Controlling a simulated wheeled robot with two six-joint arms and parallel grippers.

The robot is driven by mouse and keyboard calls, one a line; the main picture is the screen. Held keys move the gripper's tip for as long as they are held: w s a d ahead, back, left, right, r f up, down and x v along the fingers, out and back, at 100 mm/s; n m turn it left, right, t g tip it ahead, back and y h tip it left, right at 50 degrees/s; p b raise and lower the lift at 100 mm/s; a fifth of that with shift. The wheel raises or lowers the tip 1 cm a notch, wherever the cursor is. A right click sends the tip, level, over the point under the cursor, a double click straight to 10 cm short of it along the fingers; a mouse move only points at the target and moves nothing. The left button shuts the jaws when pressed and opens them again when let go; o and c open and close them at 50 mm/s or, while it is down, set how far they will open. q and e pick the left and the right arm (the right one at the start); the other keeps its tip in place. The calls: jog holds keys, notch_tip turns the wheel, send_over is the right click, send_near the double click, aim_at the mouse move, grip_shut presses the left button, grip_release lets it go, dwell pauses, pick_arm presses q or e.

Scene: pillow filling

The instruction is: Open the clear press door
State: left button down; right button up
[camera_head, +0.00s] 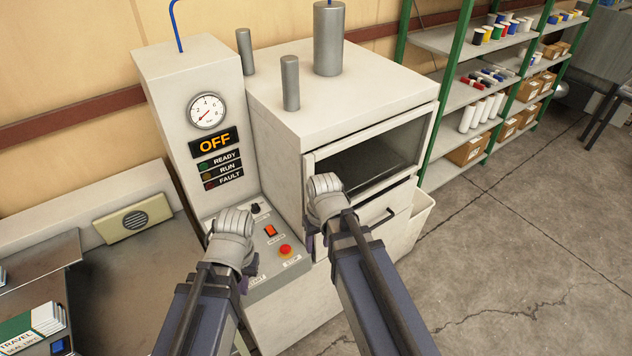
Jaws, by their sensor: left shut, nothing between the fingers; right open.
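The press (330,90) is a large white machine. The clear door (372,156) is a dark see-through pane in a pale frame on its front, and looks closed, though its left part is hidden behind my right wrist. My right gripper (310,232) is at the left edge of the door frame, its fingers mostly hidden by the wrist; it is open, and I cannot tell whether it touches the frame. My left gripper (250,270) is shut and empty over the left side of the control panel, apart from the door.
The panel holds an orange switch (271,231) and a red stop button (285,250). The display (214,143) reads OFF. A dark handle (379,219) sits below the door. Shelves (468,95) stand behind.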

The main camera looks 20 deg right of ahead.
pick_arm(q)
notch_tip(320, 180, up, 4)
jog(key=shift+r+p, duration=0.1)
jog(key=shift+p, duration=1)
pick_arm(e)
jog(key=w+d+r+n+t+y, duration=0.1)
jog(key=w+d+r+n, duration=0.1)
jog(key=w, duration=0.5)
jog(key=w+d+r+n+t+y, duration=0.1)
jog(key=w+d+r+n+t, duration=0.1)
jog(key=w, duration=0.5)
jog(key=shift+w+d+r, duration=0.3)
jog(key=shift+d+r, duration=0.45)
jog(key=shift+r, duration=0.15)
jog(key=shift+f, duration=0.1)
pick_arm(q)
notch_tip(320, 180, down, 7)
jog(key=b, duration=0.7)
pick_arm(e)
jog(key=x, duration=0.7)
jog(key=shift+f, duration=0.35)
pick_arm(q)
jog(key=shift+w, duration=0.1)
pick_arm(e)
jog(key=shift+a, duration=0.1)
grip_shut()
